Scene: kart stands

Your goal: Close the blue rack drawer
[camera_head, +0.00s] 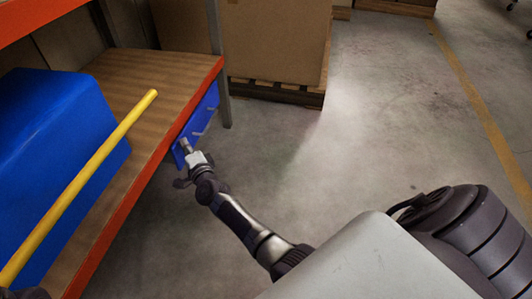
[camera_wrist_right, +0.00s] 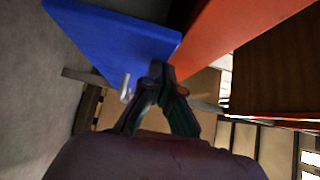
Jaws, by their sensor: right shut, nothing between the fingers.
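The blue rack drawer (camera_head: 208,112) sits under the orange-edged wooden shelf, at the shelf's far end in the head view. Its blue panel (camera_wrist_right: 112,42) fills the upper left of the wrist view, and a small pale handle (camera_wrist_right: 125,88) shows on it. My right gripper (camera_head: 185,147) is at the near end of the drawer front, just below the orange shelf edge. In the wrist view its fingers (camera_wrist_right: 158,72) are together and empty, close to the blue panel. I cannot tell whether they touch it. How far the drawer stands out is unclear.
A large blue box (camera_head: 50,125) and a yellow bar (camera_head: 85,178) are on the left, at the wooden shelf (camera_head: 160,75). A grey rack post (camera_head: 222,95) stands beyond the drawer. Cardboard boxes on a pallet (camera_head: 280,92) are behind. The floor to the right is clear.

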